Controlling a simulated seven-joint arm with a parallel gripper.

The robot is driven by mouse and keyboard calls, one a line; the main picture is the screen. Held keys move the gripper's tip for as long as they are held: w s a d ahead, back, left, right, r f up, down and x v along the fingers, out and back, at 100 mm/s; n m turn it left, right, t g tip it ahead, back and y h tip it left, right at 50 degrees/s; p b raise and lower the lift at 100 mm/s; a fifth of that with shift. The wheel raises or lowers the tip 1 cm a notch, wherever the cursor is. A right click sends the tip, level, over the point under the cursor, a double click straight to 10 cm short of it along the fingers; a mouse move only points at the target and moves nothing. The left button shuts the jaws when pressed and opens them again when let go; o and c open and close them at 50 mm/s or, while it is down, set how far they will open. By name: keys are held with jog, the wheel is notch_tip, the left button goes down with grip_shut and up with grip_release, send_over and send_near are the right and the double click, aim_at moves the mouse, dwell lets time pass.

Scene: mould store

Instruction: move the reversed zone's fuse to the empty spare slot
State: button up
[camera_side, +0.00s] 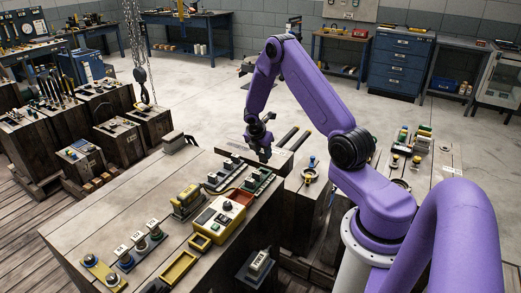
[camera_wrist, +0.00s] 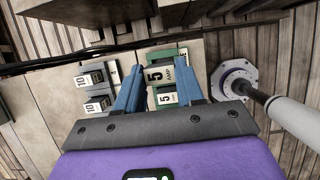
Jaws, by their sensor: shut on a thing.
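My gripper (camera_side: 264,155) is above the far right end of the wooden bench in the side view. In the wrist view its two blue fingers (camera_wrist: 160,70) are shut on a white-faced fuse marked 5 AMP (camera_wrist: 159,77). A second fuse marked 5 (camera_wrist: 167,99) sits just below it, at the green fuse holder (camera_wrist: 184,53). The held fuse looks larger than that one; I cannot tell if it is clear of the holder. To the left, a grey holder carries two fuses marked 10 (camera_wrist: 90,78). Which slot is the empty spare is not clear.
On the bench (camera_side: 110,200) stand a yellow device (camera_side: 219,220), a yellow tray (camera_side: 179,268) and several small labelled units (camera_side: 138,241). A post on a round flange (camera_wrist: 234,78) stands right of the fingers in the wrist view. Bare bench top lies at the left.

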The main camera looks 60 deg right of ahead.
aim_at(262, 158)
jog(key=shift+f, duration=2.1)
jog(key=shift+f, duration=1)
dwell(0.4)
jog(key=o, duration=1.1)
jog(key=shift+r, duration=3.8)
